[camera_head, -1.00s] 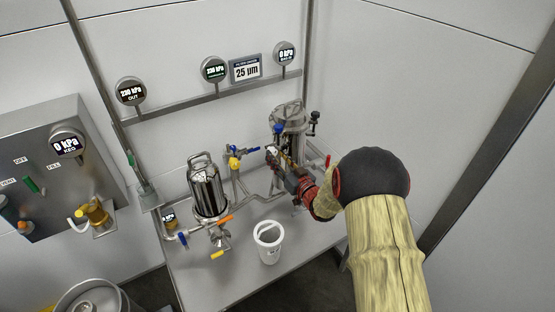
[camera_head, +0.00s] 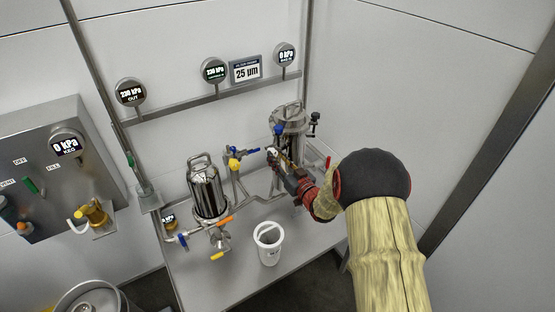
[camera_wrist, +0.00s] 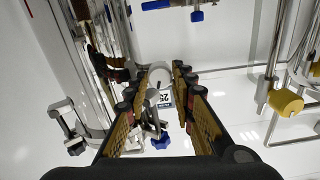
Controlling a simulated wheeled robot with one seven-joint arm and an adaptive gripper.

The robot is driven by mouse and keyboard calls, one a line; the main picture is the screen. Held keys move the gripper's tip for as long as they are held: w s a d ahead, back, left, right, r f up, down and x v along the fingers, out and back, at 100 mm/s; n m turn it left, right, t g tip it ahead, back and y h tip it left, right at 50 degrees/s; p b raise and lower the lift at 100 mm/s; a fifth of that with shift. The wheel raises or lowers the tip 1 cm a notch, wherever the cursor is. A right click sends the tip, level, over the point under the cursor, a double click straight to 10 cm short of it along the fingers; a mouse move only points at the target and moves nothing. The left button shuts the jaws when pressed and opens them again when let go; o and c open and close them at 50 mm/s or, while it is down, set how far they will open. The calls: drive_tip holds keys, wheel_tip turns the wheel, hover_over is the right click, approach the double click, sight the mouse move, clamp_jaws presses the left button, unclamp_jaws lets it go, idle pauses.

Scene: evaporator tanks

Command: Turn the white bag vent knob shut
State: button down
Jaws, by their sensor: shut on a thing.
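The white knob (camera_wrist: 159,75) is a small round piece between my fingertips in the wrist view. My gripper (camera_wrist: 159,78) is shut on it, with one finger pad on each side. In the head view my gripper (camera_head: 273,157) reaches in from the right, at the front of the rear steel filter housing (camera_head: 289,118). The knob is too small and too covered by my fingers to make out there. How far the knob is turned cannot be told.
A blue knob (camera_head: 279,129) sits on the housing just above my gripper. A yellow-and-blue valve (camera_head: 235,163) stands to the left. A polished steel housing (camera_head: 204,188) and a white jug (camera_head: 268,243) stand on the bench, with pipes between.

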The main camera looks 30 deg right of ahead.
drive_tip(key=n+b, duration=0.2)
drive_tip(key=n, duration=0.2)
drive_tip(key=c, duration=1.8)
unclamp_jaws()
drive_tip(key=shift+o, duration=0.2)
drive_tip(key=s, duration=1.2)
drive_tip(key=shift+d, duration=0.2)
